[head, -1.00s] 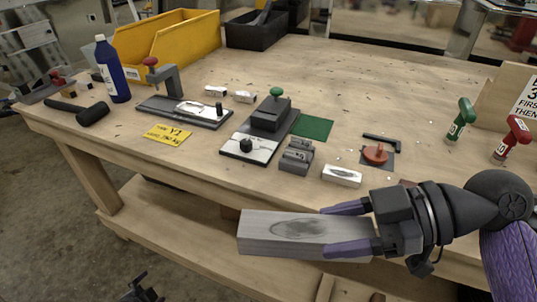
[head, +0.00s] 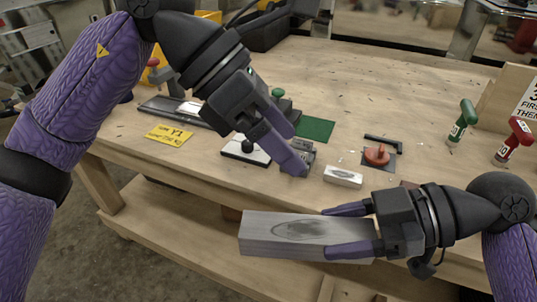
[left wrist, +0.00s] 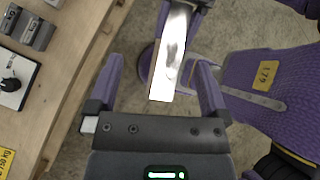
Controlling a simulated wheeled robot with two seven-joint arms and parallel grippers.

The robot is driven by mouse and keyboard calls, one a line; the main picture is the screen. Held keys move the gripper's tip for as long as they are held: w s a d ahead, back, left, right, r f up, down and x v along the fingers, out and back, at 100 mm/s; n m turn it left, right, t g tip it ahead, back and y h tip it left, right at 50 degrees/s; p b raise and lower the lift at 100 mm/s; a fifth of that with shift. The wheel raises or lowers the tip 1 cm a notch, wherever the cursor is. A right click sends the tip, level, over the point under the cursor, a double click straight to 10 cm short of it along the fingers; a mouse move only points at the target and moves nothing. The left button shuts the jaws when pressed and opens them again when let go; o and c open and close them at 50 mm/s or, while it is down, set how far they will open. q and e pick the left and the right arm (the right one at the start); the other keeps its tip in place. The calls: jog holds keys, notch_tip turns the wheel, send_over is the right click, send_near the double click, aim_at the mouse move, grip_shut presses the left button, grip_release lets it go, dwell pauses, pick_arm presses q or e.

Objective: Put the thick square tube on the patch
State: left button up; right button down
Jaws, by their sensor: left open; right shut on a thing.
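The thick square tube (head: 285,230) is a grey block-like length with a dark smudge on its face. My right gripper (head: 327,231) is shut on its right end and holds it level in front of the bench edge. The tube also shows in the left wrist view (left wrist: 172,50), in line with the gap between my left fingers. The green patch (head: 316,129) lies flat and bare on the bench, its left edge partly covered by my left gripper. My left gripper (head: 296,150) is open and empty, seen over the grey blocks at the bench front.
A small pale block (head: 343,177) and a red knob (head: 377,155) on a dark square stand right of my left gripper. A yellow card (head: 168,136) lies left.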

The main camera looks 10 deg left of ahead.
aim_at(300, 224)
pick_arm(q)
jog(key=s+y, duration=0.1)
jog(key=s+m+y, duration=0.2)
jog(key=shift+s+a+f, duration=0.1)
jog(key=shift+a+f, duration=0.15)
jog(key=shift+a, duration=0.05)
jog(key=shift+s+f+m+y, duration=0.15)
jog(key=shift+f+m+y, duration=0.15)
jog(key=shift+m+y, duration=0.15)
jog(key=x, duration=1.1)
jog(key=shift+d+f, duration=0.1)
jog(key=shift+f, duration=0.1)
grip_shut()
pick_arm(e)
grip_release()
